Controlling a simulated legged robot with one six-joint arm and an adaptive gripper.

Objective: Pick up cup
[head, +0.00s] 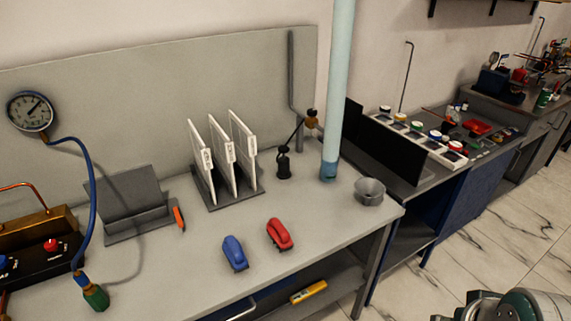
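A small grey cup (370,191), round and wider at its open rim, stands upright near the right front corner of the grey workbench (330,225). It is just right of the foot of a pale blue vertical pipe (338,95). Nothing touches the cup from above. A rounded green and grey part at the bottom right corner looks like my arm, well apart from the cup. My gripper's fingers do not show.
A black panel (382,141) stands behind the cup. Marble floor (490,245) is clear at right.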

